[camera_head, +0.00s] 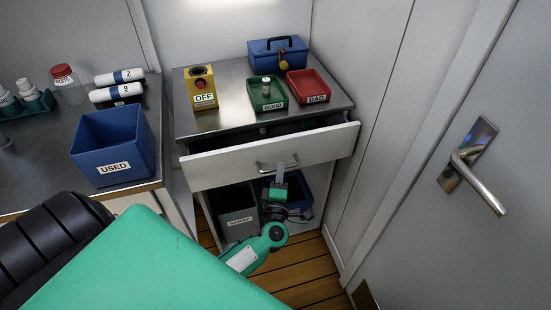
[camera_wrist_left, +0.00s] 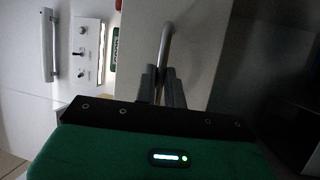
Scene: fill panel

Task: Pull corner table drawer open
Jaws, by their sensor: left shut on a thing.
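The corner table (camera_head: 229,119) has a metal top with a white-fronted drawer (camera_head: 225,168) below it. The drawer stands partly open, and a dark gap shows behind its front. My left gripper (camera_head: 280,170) is at the drawer's metal handle (camera_head: 262,167), low in front of the drawer. In the left wrist view the two fingers (camera_wrist_left: 161,84) are shut on the lower end of the curved handle bar (camera_wrist_left: 166,42). The inside of the drawer is mostly hidden by its front. My right gripper is not in view.
On the tabletop are a yellow OFF box (camera_head: 202,90), a green GOOD tray (camera_head: 256,93), a red BAD tray (camera_head: 317,86) and a blue padlocked case (camera_head: 265,54). Below the drawer are a grey SCRAP bin (camera_head: 235,208) and a blue bin (camera_head: 297,188). A door handle (camera_head: 478,181) juts out right.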

